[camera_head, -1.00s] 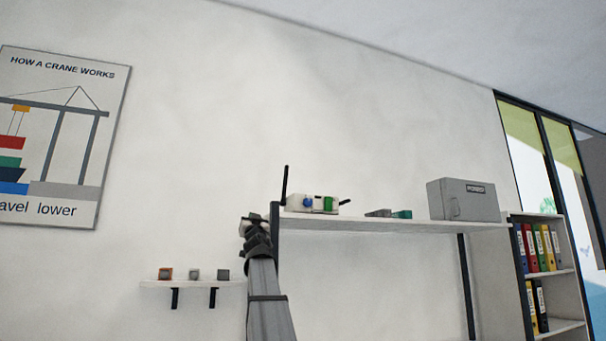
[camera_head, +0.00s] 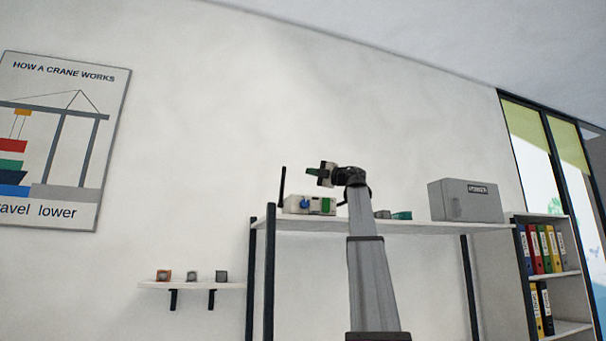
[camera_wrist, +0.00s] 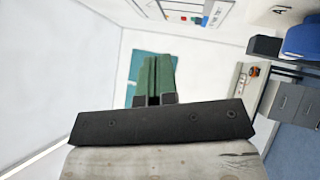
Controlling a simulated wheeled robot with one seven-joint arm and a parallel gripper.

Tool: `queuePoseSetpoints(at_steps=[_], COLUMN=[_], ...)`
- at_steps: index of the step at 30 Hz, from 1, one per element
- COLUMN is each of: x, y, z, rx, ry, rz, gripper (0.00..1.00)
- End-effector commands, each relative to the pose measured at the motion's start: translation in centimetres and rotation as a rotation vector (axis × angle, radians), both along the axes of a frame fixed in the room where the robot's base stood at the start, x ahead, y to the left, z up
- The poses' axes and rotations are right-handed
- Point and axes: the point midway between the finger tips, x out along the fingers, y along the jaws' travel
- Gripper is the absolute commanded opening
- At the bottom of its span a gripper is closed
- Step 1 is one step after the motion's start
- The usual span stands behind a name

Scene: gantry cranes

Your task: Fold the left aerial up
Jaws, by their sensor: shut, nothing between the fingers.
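A white device (camera_head: 308,206) with a blue knob (camera_head: 305,203) and a green part sits near the left end of the upper shelf. Its left aerial (camera_head: 282,184), a thin black rod, stands nearly upright at the device's left end. The right aerial is hidden behind my arm. My gripper (camera_head: 311,172) is above the device, to the right of the left aerial and apart from it, with its fingers pointing left. Its green fingers (camera_wrist: 154,77) show in the wrist view, shut and empty. The device is not clear in the wrist view.
The upper shelf (camera_head: 425,228) also holds small grey and teal blocks (camera_head: 398,215) and a grey box (camera_head: 465,200) to the right. A lower small shelf (camera_head: 190,285) at left carries small blocks. The wall above the device is bare.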

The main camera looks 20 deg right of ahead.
Motion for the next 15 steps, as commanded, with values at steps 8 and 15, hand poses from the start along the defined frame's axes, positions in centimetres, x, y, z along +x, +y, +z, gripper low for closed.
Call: queuePoseSetpoints(at_steps=[8, 15], x=[0.8, 3.5], y=[-0.5, 2.4], z=[-0.4, 0.6], rx=[-0.090, -0.087], ry=[0.008, 0.008], rz=[-0.019, -0.017], gripper=[0.00, 0.00])
